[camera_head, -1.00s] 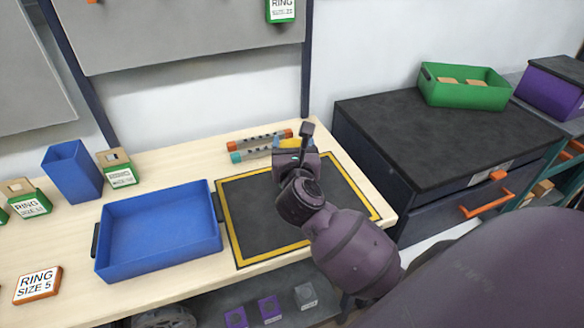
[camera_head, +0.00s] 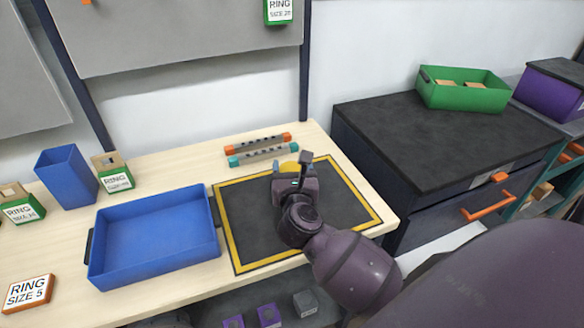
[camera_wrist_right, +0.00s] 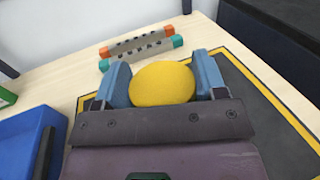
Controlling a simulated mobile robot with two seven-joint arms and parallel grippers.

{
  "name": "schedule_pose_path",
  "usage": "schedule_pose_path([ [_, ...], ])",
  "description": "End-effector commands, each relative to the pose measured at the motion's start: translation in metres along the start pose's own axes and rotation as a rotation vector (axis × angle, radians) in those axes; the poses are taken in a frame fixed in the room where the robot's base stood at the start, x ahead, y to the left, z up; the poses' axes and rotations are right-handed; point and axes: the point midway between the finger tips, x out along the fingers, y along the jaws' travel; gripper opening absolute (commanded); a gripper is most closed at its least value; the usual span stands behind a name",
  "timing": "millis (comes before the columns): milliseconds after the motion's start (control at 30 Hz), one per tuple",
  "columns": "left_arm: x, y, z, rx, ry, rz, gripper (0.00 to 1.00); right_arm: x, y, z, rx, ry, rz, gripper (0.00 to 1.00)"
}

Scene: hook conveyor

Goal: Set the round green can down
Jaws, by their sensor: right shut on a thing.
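My right gripper (camera_head: 288,167) is over the far part of the black mat with a yellow border (camera_head: 248,222). In the right wrist view its two blue fingers (camera_wrist_right: 163,76) are shut on a round thing with a yellow face (camera_wrist_right: 162,84). It is likely the can, but no green shows on it. In the head view only a sliver of yellow shows, behind the gripper. The thing's lower part is hidden, so I cannot tell whether it touches the mat. My left gripper is not in view.
An orange-ended bar (camera_head: 258,143) and a teal-ended bar (camera_head: 262,155) lie just behind the mat. A blue tray (camera_head: 155,278) stands left of it. A dark cabinet (camera_head: 440,130) stands to the right. The mat's left and right parts are clear.

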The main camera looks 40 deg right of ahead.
Motion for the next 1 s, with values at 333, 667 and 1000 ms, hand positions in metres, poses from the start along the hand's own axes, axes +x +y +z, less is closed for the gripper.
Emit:
schedule_pose_path([
  [333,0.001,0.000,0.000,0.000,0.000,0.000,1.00,0.000,0.000,-0.002,0.000,0.001,0.000,0.90],
  [667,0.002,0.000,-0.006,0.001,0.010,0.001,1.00,-0.009,0.000,0.001,0.002,0.002,0.001,0.90],
  [1000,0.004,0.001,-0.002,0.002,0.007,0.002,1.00,-0.072,0.000,-0.001,0.002,0.005,0.000,0.90],
])
